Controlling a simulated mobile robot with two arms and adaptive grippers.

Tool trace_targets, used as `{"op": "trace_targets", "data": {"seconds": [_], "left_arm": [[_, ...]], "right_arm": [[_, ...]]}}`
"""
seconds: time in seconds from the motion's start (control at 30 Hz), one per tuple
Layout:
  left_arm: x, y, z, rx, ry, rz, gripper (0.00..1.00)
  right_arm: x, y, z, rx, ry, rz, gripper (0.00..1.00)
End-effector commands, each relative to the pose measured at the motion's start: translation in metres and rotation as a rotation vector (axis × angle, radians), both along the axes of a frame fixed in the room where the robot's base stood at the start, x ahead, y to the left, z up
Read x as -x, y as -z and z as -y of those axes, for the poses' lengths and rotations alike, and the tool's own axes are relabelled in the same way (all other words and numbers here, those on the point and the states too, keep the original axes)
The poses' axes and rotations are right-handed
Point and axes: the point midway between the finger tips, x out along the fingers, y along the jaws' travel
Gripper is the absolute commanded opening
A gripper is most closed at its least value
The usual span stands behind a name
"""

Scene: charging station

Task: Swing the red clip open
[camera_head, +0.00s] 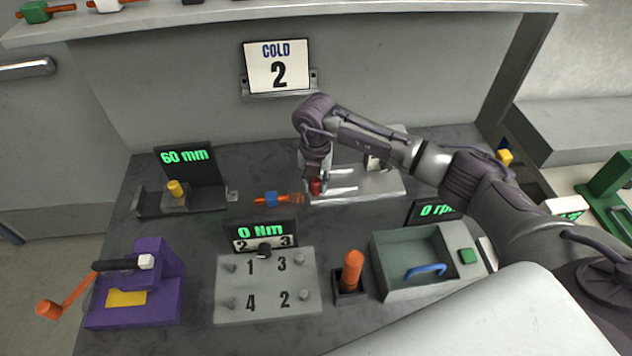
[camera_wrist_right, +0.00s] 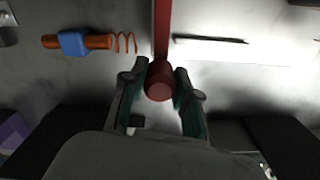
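The red clip (camera_head: 315,187) sits on a pale metal plate (camera_head: 370,186) at the back middle of the bench. In the right wrist view it shows as a red bar running up from a round red knob (camera_wrist_right: 159,82). My right gripper (camera_head: 319,180) reaches down over it from above and partly hides it in the head view. My left gripper is not in view.
An orange rod with a blue block and a spring (camera_head: 272,199) lies just left of the clip. A 60 mm gauge (camera_head: 187,165), a numbered plate (camera_head: 265,285), an orange-handled holder (camera_head: 351,270), a grey tray (camera_head: 385,277) and a purple crank device (camera_head: 137,285) stand around.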

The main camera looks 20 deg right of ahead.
Motion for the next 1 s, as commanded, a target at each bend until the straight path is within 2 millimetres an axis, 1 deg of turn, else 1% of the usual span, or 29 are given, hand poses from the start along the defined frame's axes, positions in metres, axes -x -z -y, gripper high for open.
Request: {"op": "trace_targets", "data": {"seconds": [0.03,0.13,0.4,0.53,0.67,0.9,1.0], "left_arm": [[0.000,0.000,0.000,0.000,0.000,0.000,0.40],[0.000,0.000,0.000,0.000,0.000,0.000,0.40],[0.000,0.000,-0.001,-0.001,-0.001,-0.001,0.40],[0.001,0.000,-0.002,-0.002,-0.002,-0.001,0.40],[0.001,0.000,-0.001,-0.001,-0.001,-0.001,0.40],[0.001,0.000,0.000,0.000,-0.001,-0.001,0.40],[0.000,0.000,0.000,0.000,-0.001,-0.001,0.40]], "right_arm": [[-0.001,-0.001,-0.001,-0.003,-0.001,0.004,0.38],[-0.001,-0.001,-0.001,-0.003,-0.001,0.003,0.55],[0.000,0.000,-0.001,-0.002,-0.002,0.001,0.55],[-0.001,-0.007,-0.001,-0.002,-0.002,0.003,0.55],[-0.002,-0.026,0.000,-0.001,-0.003,0.006,0.55],[-0.001,-0.078,-0.001,-0.001,-0.003,0.006,0.55],[-0.001,-0.096,-0.001,-0.002,-0.003,0.005,0.55]]}}
